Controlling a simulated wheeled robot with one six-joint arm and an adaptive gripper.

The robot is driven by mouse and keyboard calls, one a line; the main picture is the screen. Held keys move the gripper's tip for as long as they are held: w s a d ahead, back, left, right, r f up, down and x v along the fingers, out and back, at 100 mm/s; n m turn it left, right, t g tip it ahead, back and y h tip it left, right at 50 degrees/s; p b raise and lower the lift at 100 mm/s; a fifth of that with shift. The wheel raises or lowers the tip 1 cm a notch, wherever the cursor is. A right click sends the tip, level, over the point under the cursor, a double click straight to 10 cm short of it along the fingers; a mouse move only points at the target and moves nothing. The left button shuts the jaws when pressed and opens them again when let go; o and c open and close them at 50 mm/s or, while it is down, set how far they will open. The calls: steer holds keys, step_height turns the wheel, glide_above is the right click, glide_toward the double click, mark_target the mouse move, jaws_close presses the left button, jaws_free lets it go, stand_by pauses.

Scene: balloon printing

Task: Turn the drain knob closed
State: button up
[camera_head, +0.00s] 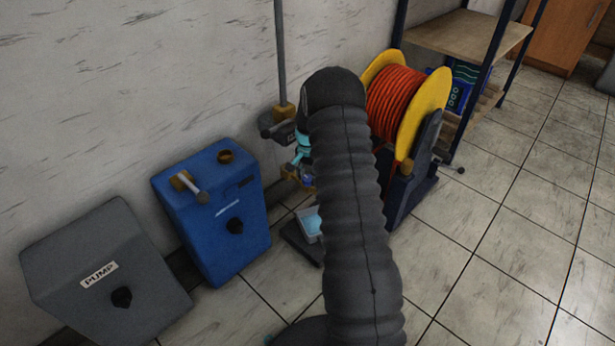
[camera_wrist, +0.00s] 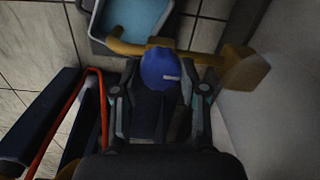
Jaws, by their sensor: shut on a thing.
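The drain knob (camera_wrist: 160,68) is blue with a small pale mark and sits on a brass pipe (camera_wrist: 125,46) in the wrist view. My gripper (camera_wrist: 160,90) has one finger on each side of the knob and is shut on it. In the head view the knob (camera_head: 307,181) is small and dark near the wall, and my arm hides much of that area. The knob's exact turn angle is hard to tell.
A tray of light-blue liquid (camera_head: 309,224) stands below the pipe. A red hose reel with yellow flanges (camera_head: 430,112) stands right of my arm. A blue box (camera_head: 222,225) and a grey pump box (camera_head: 100,270) are at left. The tiled floor at right is clear.

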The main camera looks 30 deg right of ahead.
mark_target(309, 178)
steer(key=o, duration=1.1)
steer(key=shift+d, duration=0.1)
steer(key=shift+o, duration=0.2)
steer(key=shift+r, duration=0.3)
step_height(309, 178, up, 11)
steer(key=shift+r, duration=0.2)
